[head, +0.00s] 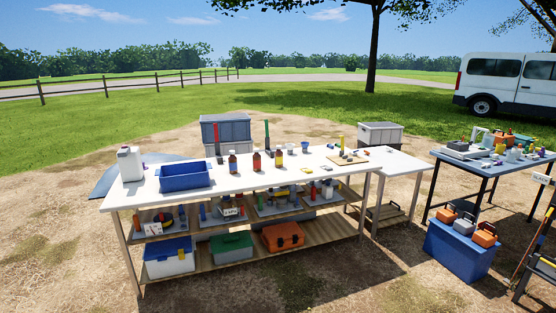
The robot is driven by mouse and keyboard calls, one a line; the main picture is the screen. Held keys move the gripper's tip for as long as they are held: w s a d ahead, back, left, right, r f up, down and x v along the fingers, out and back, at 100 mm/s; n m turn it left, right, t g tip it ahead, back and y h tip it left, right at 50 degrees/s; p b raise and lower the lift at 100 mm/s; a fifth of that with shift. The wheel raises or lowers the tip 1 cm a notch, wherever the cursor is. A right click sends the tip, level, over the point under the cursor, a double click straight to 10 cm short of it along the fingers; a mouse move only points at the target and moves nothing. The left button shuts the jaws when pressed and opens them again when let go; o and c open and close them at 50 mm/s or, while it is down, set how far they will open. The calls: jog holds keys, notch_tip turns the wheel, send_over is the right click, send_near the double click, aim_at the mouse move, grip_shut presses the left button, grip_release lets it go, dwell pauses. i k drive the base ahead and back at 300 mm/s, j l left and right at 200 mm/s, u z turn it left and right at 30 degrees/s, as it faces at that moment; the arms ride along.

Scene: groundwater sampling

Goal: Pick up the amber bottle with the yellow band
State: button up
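Several small bottles stand upright on the white table (330,168). Three are amber-brown and stand in a row near the middle of the tabletop. The right one of these, the amber bottle with what looks like a yellow band (278,158), stands apart from the others. The middle amber bottle (256,162) seems to have a reddish band, and the left amber bottle (232,163) a pale or bluish one. The bands are small, so their colours are hard to read. My gripper is not in view.
A blue bin (185,177) and a white jug (130,164) stand at the table's left. A wooden board (347,160) lies at the right. Shelves below hold boxes, including an orange case (283,237). Dirt ground in front is clear; a blue-topped table (480,165) stands right.

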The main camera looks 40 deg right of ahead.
aim_at(279, 156)
jog(key=i+j+z, duration=0.1)
jog(key=i+z, duration=0.3)
jog(key=i, duration=1.25)
